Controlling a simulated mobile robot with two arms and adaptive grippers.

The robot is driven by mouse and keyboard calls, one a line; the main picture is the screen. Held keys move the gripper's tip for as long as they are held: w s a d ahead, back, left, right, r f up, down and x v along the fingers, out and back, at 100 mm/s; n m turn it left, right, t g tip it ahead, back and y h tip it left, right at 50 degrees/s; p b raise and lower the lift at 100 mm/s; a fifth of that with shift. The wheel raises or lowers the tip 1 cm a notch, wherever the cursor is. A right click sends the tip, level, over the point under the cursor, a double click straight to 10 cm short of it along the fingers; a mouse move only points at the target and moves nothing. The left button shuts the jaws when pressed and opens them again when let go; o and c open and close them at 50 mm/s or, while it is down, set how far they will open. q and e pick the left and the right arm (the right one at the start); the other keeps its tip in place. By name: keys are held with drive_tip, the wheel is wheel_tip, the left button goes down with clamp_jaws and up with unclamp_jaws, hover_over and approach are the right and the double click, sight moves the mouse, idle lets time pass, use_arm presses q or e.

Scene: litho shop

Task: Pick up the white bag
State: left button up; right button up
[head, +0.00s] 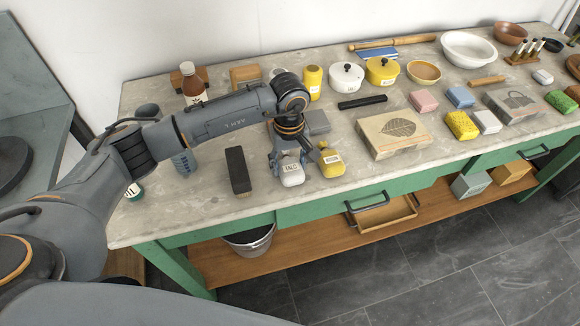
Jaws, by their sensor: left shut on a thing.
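The white bag (292,174) has dark lettering that looks like "TALC" on its front. It is near the front edge of the table in the head view. My left gripper (287,157) points down over it and is shut on its top. The arm and gripper hide the upper part of the bag. I cannot tell whether the bag touches the table top or is a little above it. My right gripper is not in view.
A yellow bag (331,162) stands close to the right of the white bag. A long dark block (238,171) lies to the left. A stone block with a leaf drawing (394,136) is farther right. Bottles, pots and bowls line the back of the table (222,205).

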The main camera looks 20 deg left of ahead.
use_arm(q)
drive_tip(key=shift+r+b, duration=0.5)
drive_tip(key=shift+r, duration=0.1)
drive_tip(key=s+d+r+b, duration=0.1)
drive_tip(key=d+r+b, duration=0.4)
drive_tip(key=d+r, duration=0.7)
drive_tip(key=shift+d, duration=1)
drive_tip(key=shift+s+f, duration=0.1)
drive_tip(key=o, duration=0.5)
drive_tip(key=c, duration=0.3)
